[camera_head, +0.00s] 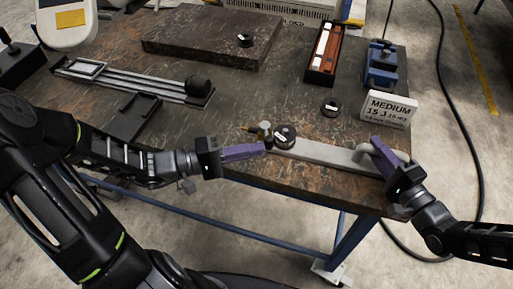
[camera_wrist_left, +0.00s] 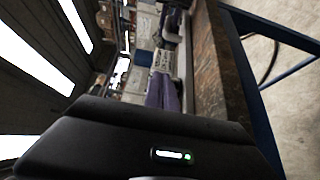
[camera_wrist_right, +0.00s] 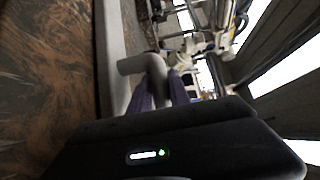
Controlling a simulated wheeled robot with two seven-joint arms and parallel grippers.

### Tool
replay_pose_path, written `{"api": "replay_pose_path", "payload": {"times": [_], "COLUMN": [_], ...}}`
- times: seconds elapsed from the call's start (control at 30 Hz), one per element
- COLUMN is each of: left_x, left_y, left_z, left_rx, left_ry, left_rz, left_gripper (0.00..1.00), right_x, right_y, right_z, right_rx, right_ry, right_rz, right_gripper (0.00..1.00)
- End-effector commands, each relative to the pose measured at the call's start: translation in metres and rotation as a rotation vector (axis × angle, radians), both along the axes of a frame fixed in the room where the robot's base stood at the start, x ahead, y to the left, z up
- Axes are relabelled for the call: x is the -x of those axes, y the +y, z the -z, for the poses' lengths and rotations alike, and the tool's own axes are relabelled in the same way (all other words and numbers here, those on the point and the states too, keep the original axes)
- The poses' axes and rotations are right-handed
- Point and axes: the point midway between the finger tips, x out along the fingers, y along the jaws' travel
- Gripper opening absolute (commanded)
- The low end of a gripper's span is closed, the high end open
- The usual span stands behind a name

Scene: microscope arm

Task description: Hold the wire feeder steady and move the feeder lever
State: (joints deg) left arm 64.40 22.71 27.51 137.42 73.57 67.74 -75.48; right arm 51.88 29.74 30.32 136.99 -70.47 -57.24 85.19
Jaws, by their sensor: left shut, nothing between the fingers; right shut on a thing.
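The wire feeder (camera_head: 318,151) is a long light-grey bar along the table's front edge. A dark round spool (camera_head: 285,136) and a small post with a brass-coloured part (camera_head: 265,129) are at its left end. A curved grey handle (camera_head: 362,153) is at its right end. My right gripper (camera_head: 377,144) is shut on this handle, which also shows in the right wrist view (camera_wrist_right: 138,65). My left gripper (camera_head: 263,148) is shut and empty, its tips beside the left end by the small post. I cannot tell whether they touch it, or which part is the lever.
A dark slab (camera_head: 195,35) and a railed device (camera_head: 130,81) lie farther back. A small dark disc (camera_head: 331,108) lies on the table (camera_head: 245,105), whose middle is mostly clear.

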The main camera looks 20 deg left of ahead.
Motion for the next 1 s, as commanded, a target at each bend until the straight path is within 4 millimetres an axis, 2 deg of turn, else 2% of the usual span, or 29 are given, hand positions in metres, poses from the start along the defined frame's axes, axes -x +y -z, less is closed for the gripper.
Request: {"api": "replay_pose_path", "payload": {"times": [0.17,0.4,0.7,1.0], "left_x": [0.014,0.043,0.056,0.057], "left_y": [0.026,0.072,0.092,0.093], "left_z": [0.0,0.001,0.001,0.001], "left_rx": [-0.003,-0.003,0.001,0.0], "left_ry": [0.001,0.003,0.003,0.002], "left_rz": [-0.004,-0.004,-0.001,0.001], "left_gripper": [0.0,0.0,0.0,0.0], "right_x": [-0.001,-0.001,-0.001,-0.001], "right_y": [0.0,-0.001,-0.001,-0.001], "right_z": [-0.003,-0.002,-0.002,-0.002], "right_rx": [-0.005,-0.005,-0.005,-0.005], "right_ry": [-0.005,-0.005,-0.005,-0.005], "right_rz": [0.001,0.003,0.003,0.003], "right_gripper": [0.0,0.0,0.0,0.0]}}
